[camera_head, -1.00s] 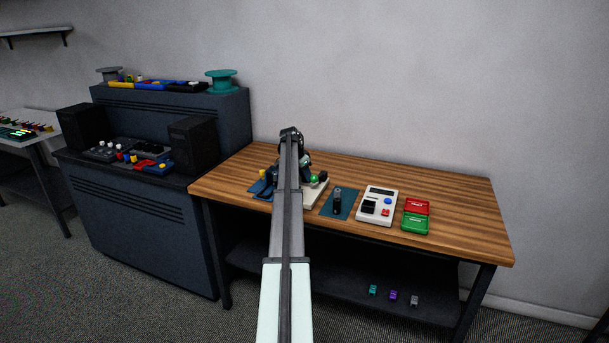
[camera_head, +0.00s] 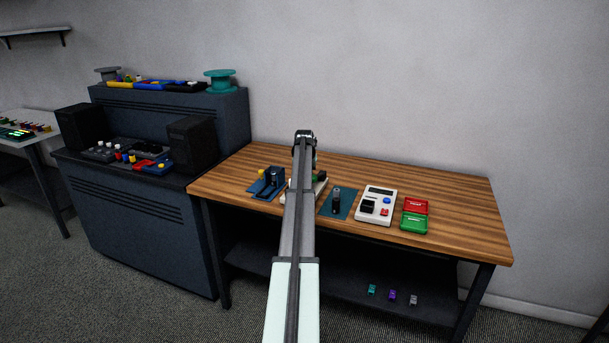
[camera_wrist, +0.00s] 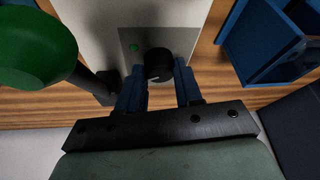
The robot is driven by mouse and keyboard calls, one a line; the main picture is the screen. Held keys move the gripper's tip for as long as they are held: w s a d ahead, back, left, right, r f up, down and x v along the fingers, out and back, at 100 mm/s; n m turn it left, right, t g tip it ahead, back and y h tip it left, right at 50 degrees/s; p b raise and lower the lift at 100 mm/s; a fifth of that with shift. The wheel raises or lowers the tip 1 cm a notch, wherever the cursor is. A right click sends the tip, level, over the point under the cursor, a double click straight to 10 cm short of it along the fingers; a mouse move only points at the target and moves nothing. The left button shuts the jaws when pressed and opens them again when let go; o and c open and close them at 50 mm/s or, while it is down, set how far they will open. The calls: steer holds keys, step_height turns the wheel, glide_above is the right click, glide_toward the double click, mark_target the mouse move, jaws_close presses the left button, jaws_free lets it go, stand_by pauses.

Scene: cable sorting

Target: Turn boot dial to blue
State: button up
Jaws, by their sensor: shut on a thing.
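The boot dial (camera_wrist: 160,62) is a round black knob on a grey plate (camera_wrist: 185,42) in the wrist view. A short pale mark shows on the knob's near side, and a small green mark (camera_wrist: 133,47) is on the plate left of it. I see no blue mark; part of the plate is covered. My gripper (camera_wrist: 159,82) is shut on the knob, with one dark blue finger on each side. In the head view my arm hides the knob and most of its white base (camera_head: 319,190).
A green ball on a black stem (camera_wrist: 34,48) stands close left of my gripper in the wrist view. A blue fixture (camera_head: 267,184) is beside the base. A black post on a teal mat (camera_head: 337,201) and a white meter (camera_head: 377,206) stand to the right.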

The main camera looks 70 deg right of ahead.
steer(key=shift+n, duration=0.4)
steer(key=o, duration=1)
steer(key=shift+o, duration=0.2)
steer(key=v, duration=1.4)
steer(key=shift+d, duration=0.15)
steer(key=shift+s, duration=0.1)
